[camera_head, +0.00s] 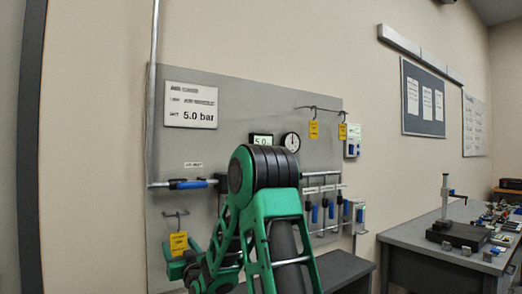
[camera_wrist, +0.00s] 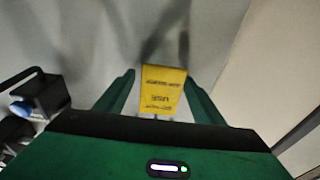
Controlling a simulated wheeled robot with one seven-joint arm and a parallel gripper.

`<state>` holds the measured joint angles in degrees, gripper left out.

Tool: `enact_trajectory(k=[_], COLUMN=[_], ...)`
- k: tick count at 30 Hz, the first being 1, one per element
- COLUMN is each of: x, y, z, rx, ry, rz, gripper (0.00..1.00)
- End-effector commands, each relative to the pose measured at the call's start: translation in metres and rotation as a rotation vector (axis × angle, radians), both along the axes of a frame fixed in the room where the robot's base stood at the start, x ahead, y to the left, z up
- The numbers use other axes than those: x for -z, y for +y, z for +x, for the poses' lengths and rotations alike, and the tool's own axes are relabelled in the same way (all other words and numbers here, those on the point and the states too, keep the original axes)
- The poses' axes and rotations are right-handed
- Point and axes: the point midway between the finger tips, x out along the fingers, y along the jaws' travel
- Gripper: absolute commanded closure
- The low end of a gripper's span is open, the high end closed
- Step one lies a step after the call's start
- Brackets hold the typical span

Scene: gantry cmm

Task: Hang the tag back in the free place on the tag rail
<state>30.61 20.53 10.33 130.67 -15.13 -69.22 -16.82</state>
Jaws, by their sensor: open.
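A yellow tag (camera_head: 179,244) with dark print is at the lower left of the grey panel, just below a small hooked bracket (camera_head: 176,214). Whether it hangs on that bracket is not clear. My gripper (camera_head: 180,264) is at this tag. In the wrist view, the open fingers of my gripper (camera_wrist: 160,82) stand either side of the tag (camera_wrist: 162,92), with a narrow gap at the left; contact at the right cannot be told. The tag rail (camera_head: 321,109) is at the panel's upper right, with two yellow tags (camera_head: 313,129) (camera_head: 342,131) hanging below it.
A pipe with a blue-handled valve (camera_head: 190,184) crosses the panel above the bracket. A gauge (camera_head: 291,141), a display (camera_head: 261,140) and several blue-handled fittings (camera_head: 314,213) sit right of it. A dark bench (camera_head: 345,268) stands below; a worktable (camera_head: 425,232) is at right.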

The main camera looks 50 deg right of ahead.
Motion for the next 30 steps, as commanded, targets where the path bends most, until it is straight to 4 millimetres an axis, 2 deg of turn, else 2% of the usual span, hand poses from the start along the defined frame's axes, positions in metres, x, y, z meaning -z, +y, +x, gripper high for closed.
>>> enact_trajectory(k=[8,12,30], x=[0.0,0.0,-0.012], y=[0.007,0.009,0.01], z=[0.003,0.003,0.003], rx=[-0.009,-0.011,-0.013], ry=[0.0,0.0,-0.002], rz=[0.001,0.0,-0.001], gripper=[0.38,0.68,0.68])
